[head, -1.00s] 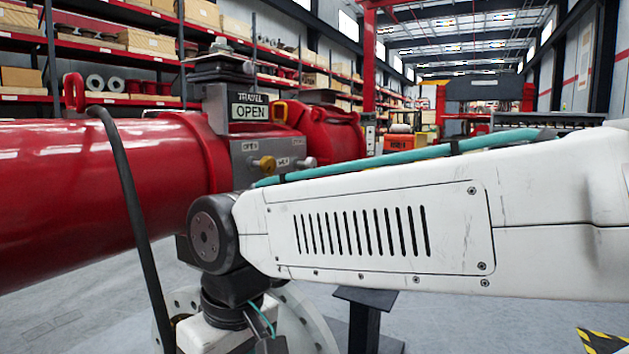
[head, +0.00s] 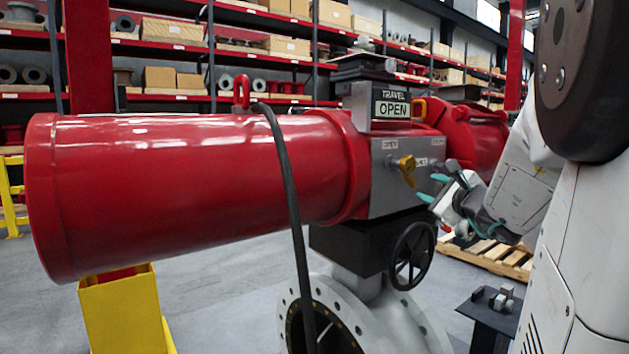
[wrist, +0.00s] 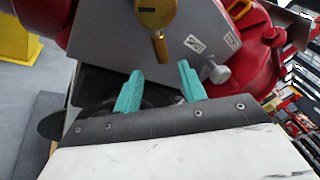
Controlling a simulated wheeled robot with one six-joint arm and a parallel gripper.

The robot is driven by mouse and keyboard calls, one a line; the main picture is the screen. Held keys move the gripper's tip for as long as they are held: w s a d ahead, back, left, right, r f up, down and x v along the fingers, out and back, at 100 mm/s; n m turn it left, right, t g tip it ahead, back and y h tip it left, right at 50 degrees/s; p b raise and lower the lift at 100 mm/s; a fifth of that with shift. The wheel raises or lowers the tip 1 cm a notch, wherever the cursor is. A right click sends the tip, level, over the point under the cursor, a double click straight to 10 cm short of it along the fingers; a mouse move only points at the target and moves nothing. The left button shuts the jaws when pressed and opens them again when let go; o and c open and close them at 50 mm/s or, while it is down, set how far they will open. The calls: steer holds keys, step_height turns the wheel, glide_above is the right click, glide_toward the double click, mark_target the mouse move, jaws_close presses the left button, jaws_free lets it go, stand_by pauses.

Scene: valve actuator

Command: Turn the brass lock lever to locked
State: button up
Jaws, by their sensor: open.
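The brass lock lever (head: 405,166) is on the grey actuator block (head: 378,195), below the plate reading TRAVEL OPEN (head: 391,104). In the wrist view the lever (wrist: 156,14) has a round hub at the top edge, and its narrow handle points down. My gripper (head: 432,188) is open, to the right of and slightly below the lever. In the wrist view its two teal fingers (wrist: 160,72) are apart and empty, with the handle tip in the picture gap just above them. I cannot tell the exact distance from fingers to lever. Small labels by the lever are too blurred to read.
A large red cylinder (head: 190,190) extends left. A black hose (head: 288,200) hangs in front of it. A black handwheel (head: 410,255) and a flanged valve body (head: 375,320) are below. A grey knob (wrist: 217,71) is right of the fingers. Open floor lies left.

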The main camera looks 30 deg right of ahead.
mark_target(413, 181)
steer(key=x, duration=0.7)
steer(key=shift+w+d, duration=0.2)
steer(key=shift+w, duration=0.1)
jaws_close()
